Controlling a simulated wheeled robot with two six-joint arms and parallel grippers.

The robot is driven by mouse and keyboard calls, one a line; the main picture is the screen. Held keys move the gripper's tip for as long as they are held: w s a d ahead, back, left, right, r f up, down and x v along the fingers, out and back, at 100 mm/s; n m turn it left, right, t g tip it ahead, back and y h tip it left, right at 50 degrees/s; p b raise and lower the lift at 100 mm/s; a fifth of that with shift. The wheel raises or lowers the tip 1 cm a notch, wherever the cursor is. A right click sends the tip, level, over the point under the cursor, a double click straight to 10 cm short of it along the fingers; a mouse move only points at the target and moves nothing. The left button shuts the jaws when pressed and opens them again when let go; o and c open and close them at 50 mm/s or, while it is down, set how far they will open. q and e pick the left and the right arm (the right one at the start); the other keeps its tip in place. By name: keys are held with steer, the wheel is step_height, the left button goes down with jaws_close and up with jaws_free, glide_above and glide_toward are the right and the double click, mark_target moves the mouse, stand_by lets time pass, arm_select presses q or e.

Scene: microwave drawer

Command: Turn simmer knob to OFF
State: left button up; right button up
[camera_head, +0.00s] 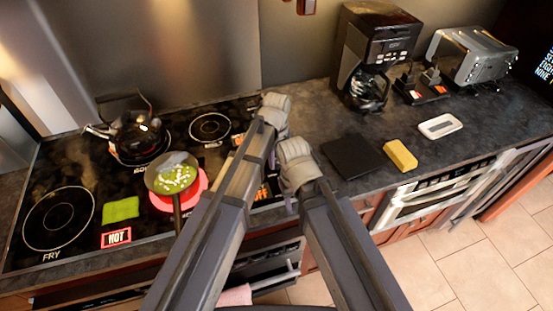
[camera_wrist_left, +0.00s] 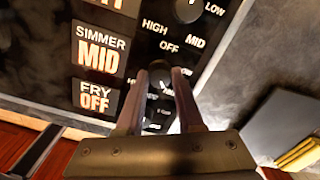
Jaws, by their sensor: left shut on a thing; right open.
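The dark round knob (camera_wrist_left: 160,82) is between the fingertips of my left gripper (camera_wrist_left: 160,72) in the left wrist view. The gripper is shut on it. The display beside this knob reads SIMMER MID (camera_wrist_left: 101,50); its pointer is too small to read surely. In the head view my left gripper (camera_head: 272,156) reaches down at the right end of the stove, and its fingers and the knob are mostly hidden by my arm. My right gripper (camera_head: 291,202) is open, lower and to the right, near the counter's front edge.
The FRY display (camera_wrist_left: 95,97) reads OFF. Another knob (camera_wrist_left: 188,8) is above the held one. A pan (camera_head: 172,174) with green food sits on a red-glowing burner, its handle toward the front. A kettle (camera_head: 138,133) stands behind it. A yellow sponge (camera_head: 400,156) lies on the right counter.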

arm_select(q)
steer(key=shift+n, duration=0.3)
jaws_close()
steer(key=n, duration=1.3)
steer(key=shift+n, duration=0.4)
steer(key=n, duration=0.3)
steer(key=shift+n, duration=0.3)
steer(key=n, duration=0.3)
steer(key=shift+n, duration=0.3)
steer(key=n, duration=0.6)
steer(key=shift+n, duration=0.3)
